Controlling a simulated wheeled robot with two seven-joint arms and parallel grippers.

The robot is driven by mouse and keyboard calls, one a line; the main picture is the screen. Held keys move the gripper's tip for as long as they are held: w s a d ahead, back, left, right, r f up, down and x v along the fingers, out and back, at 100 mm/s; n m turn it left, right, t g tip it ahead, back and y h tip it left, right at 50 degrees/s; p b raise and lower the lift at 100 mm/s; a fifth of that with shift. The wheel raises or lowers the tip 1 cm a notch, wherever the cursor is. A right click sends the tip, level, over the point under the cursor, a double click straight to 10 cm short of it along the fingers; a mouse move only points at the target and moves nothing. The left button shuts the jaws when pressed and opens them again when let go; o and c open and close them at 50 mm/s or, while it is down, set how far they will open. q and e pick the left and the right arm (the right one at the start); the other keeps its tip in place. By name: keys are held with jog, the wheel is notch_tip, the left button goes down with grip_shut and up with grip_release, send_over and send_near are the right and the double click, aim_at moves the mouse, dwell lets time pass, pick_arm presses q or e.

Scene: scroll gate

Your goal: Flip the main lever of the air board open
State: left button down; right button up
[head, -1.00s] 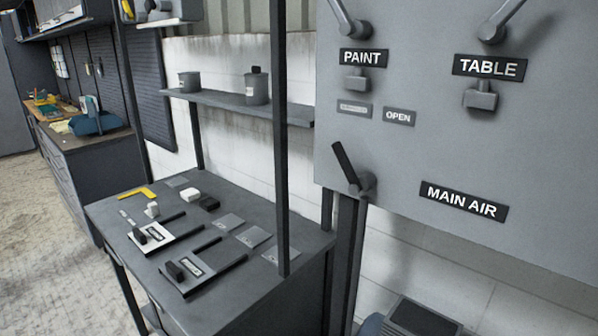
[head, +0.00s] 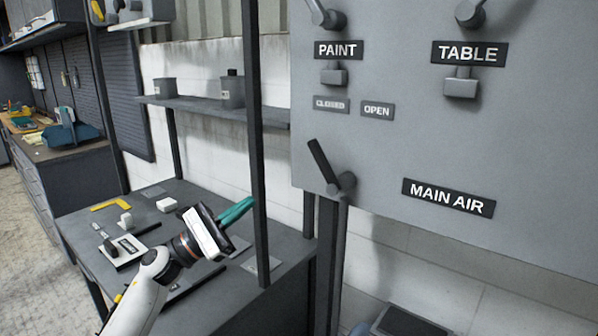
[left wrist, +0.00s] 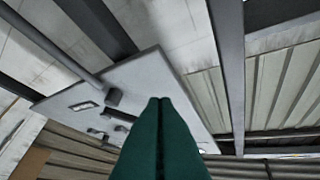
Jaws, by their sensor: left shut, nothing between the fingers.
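The grey air board (head: 390,150) fills the right of the head view. Its main lever (head: 323,167) has a dark handle that tilts up and left from a grey pivot at the board's lower left, beside the MAIN AIR label (head: 448,198). CLOSED (head: 331,104) and OPEN (head: 377,110) labels sit above the lever. My left gripper (head: 248,203) has green fingers, shut and empty, left of the lever and apart from it, in front of the workbench. In the left wrist view its fingers (left wrist: 160,105) are together, with a grey panel behind. My right gripper is not in view.
A dark upright post (head: 254,130) stands close to my left fingertips, between them and the board. The workbench (head: 90,225) below holds small blocks and plates. A shelf (head: 215,108) with cans runs behind. PAINT and TABLE levers (head: 470,14) are higher on the board.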

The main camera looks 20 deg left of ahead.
aim_at(324, 166)
pick_arm(q)
jog(key=r+m+g, duration=0.1)
jog(key=m, duration=0.1)
jog(key=s+r+m+g+h, duration=0.1)
jog(key=m+g, duration=0.1)
jog(key=m, duration=0.1)
jog(key=s+r+m+g+h, duration=0.1)
jog(key=m, duration=0.2)
jog(key=shift+s+d+r, duration=0.1)
jog(key=shift+d+r, duration=0.05)
jog(key=shift+d, duration=0.1)
jog(key=s+d+r+p+x, duration=0.1)
jog(key=s+p+x, duration=0.1)
jog(key=p+x, duration=0.6)
jog(key=x, duration=0.4)
jog(key=shift+s+d+r, duration=0.15)
jog(key=shift+d+r, duration=0.05)
jog(key=shift+d, duration=0.2)
